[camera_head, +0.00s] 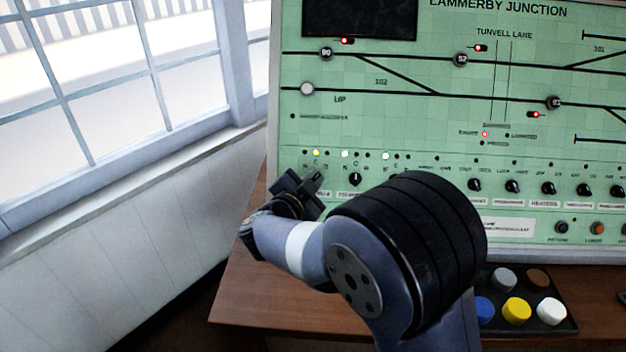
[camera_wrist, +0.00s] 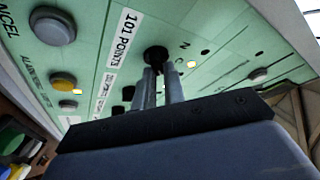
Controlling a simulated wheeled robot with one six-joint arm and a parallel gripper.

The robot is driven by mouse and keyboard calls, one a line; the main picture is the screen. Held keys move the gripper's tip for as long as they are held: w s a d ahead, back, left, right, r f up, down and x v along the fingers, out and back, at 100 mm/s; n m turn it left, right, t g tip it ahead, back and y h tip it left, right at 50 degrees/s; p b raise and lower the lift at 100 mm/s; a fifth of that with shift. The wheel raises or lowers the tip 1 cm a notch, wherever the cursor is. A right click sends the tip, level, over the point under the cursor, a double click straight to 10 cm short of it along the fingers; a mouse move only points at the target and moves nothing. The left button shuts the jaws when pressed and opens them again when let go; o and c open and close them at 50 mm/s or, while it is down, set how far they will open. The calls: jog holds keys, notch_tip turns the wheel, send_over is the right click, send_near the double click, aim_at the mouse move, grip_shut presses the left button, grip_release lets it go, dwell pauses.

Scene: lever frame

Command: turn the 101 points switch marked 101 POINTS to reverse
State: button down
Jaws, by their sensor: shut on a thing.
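The 101 points switch is a black rotary knob (camera_wrist: 155,54) on the green panel, beside a white label reading 101 POINTS (camera_wrist: 124,38) in the wrist view. My gripper (camera_wrist: 158,80) is shut on this knob, with its two fingers reaching up to it. The letters N and C show beside the knob. A lit yellowish lamp (camera_wrist: 191,64) is near the C, and a dark lamp is near the N. In the head view my gripper (camera_head: 311,184) is at the panel's lower left and hides the knob. The pointer's direction cannot be made out.
The green panel (camera_head: 400,125) carries a track diagram. Another black knob (camera_head: 355,179) is close to the right of my gripper, and several more continue the row. A tray of coloured buttons (camera_head: 555,327) is on the wooden desk (camera_head: 260,300). A window (camera_head: 110,80) is at left.

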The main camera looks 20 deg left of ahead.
jog(key=c, duration=1.5)
grip_release()
jog(key=s, duration=0.3)
jog(key=s+a+r, duration=0.1)
jog(key=s, duration=0.6)
jog(key=shift+s+a+r, duration=0.15)
jog(key=shift+s+r, duration=0.05)
jog(key=shift+s, duration=0.15)
jog(key=w, duration=0.3)
jog(key=w+d+f, duration=0.1)
jog(key=w, duration=0.7)
jog(key=shift+d+f, duration=0.2)
jog(key=shift+s, duration=0.1)
jog(key=shift+r, duration=0.1)
